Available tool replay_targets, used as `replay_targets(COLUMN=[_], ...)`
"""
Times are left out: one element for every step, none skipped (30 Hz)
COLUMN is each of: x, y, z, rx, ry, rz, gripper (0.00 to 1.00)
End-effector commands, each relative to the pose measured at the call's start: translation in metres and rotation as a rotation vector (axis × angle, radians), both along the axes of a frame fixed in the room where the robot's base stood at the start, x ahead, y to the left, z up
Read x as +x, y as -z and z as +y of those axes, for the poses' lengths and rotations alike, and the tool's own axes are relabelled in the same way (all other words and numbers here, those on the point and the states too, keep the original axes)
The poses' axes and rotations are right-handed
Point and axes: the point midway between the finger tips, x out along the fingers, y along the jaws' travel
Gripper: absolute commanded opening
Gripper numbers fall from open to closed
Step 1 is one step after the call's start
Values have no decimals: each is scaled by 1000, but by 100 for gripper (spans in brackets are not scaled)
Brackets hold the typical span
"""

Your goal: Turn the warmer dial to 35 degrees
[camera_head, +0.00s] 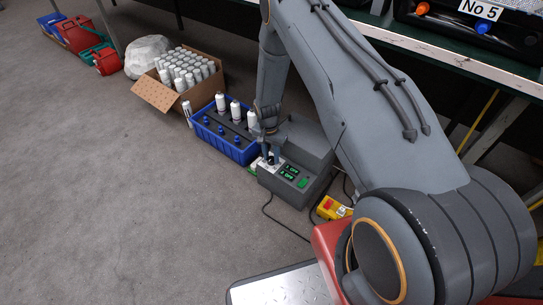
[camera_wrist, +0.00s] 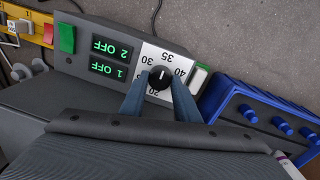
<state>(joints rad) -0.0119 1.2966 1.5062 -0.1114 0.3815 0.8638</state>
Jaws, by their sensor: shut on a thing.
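The warmer (camera_head: 311,143) is a grey box on the floor with green displays reading "1 OFF" and "2 OFF" (camera_wrist: 110,58). Its black dial (camera_wrist: 160,78) sits on a white scale plate (camera_wrist: 158,53) with numbers including 20, 35 and 40, upside down in the wrist view. A small white mark on the dial points toward the top of that view, near 35; the exact angle is hard to read. My gripper (camera_wrist: 159,85) is shut on the dial, one blue-grey finger on each side. In the head view my gripper (camera_head: 268,153) partly hides the plate and dial.
A blue crate (camera_head: 234,152) with white bottles and blue-capped posts stands close beside the warmer. A cardboard box (camera_head: 155,92) of white cans is behind it. A yellow socket box (camera_head: 332,208) and cables lie in front. Open carpet is at left.

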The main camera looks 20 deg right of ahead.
Motion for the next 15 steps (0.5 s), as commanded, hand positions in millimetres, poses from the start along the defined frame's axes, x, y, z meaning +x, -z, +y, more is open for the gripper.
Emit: replay_targets(x=[1,1,1,1,1,1,1,1,1,1,1,1,1,1,1], y=[-1,-1,-1,-1,-1,0,0,0,0,0,0,0,-1,-1,-3], z=[0,0,0,0,0,0,0,0,0,0,0,0,0,0,1], rx=[0,0,0,0,0,0,0,-1,-1,-1,0,0,0,0,-1], ry=[0,-1,-1,-1,-1,-1,-1,-2,-2,-2,-2,-2,-2,-2,-2], rz=[-3,-3,-3,-3,-3,-3,-3,-2,-2,-2,-1,-1,-1,-1,-2], gripper=[6,30,37,42,47,47,47,47,47,47,47,47,47,47,47])
